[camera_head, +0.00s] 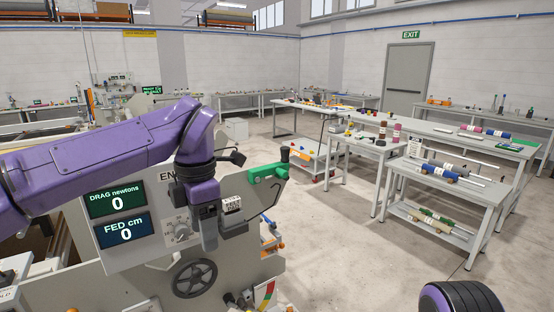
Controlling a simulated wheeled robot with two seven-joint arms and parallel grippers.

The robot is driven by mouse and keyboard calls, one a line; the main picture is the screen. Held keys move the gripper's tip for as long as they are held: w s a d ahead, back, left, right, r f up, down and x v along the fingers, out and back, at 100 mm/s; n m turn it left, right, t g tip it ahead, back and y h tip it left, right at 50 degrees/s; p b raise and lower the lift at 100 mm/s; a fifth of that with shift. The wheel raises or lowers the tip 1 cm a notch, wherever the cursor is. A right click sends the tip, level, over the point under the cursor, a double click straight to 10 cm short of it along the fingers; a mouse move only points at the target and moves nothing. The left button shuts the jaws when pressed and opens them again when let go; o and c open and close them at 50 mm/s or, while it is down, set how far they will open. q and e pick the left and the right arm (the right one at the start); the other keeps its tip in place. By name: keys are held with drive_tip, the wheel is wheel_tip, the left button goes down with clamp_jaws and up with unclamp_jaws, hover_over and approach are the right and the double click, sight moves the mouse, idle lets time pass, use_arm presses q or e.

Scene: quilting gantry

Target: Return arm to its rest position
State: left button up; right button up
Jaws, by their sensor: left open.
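My left arm (105,155) is purple and reaches in from the left across the front of the grey gantry machine (140,255). It bends down at a joint above the panel. My left gripper (222,230) is at its lower end, open, in front of the machine panel beside the dial. Its fingers are dark and hard to make out against the panel, and I see nothing held in it. A purple and black part of my right arm (460,297) shows at the bottom right edge. My right gripper is out of view.
The panel has a drag display (117,202) and a fed display (124,232), both reading 0. Workbenches (445,180) with rolls stand right. The floor (330,240) between is clear.

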use_arm(q)
drive_tip(key=w+a+f+t+y, duration=0.55)
drive_tip(key=w+f, duration=0.25)
drive_tip(key=f, duration=0.2)
drive_tip(key=s+a+f+m+t+b, duration=0.15)
drive_tip(key=f+m, duration=0.25)
drive_tip(key=f, duration=0.8)
drive_tip(key=s+f+m+t+b, duration=0.2)
drive_tip(key=s+f+m+t, duration=0.15)
drive_tip(key=f, duration=0.75)
drive_tip(key=s+a+f+m+g+h+b, duration=0.25)
drive_tip(key=s+f+m, duration=0.45)
drive_tip(key=s+f, duration=0.9)
drive_tip(key=s+a+f+m+g+b, duration=0.1)
drive_tip(key=s+a+f+m+g, duration=0.1)
drive_tip(key=s, duration=0.6)
drive_tip(key=s+a+f+m+g+b, duration=0.1)
drive_tip(key=s+a+f+g, duration=0.1)
drive_tip(key=s+a+f, duration=0.3)
drive_tip(key=s+f, duration=0.2)
drive_tip(key=s, duration=0.1)
drive_tip(key=shift+s+m+g+b, duration=0.3)
drive_tip(key=shift+s+m+b, duration=0.05)
drive_tip(key=shift+s+b, duration=0.05)
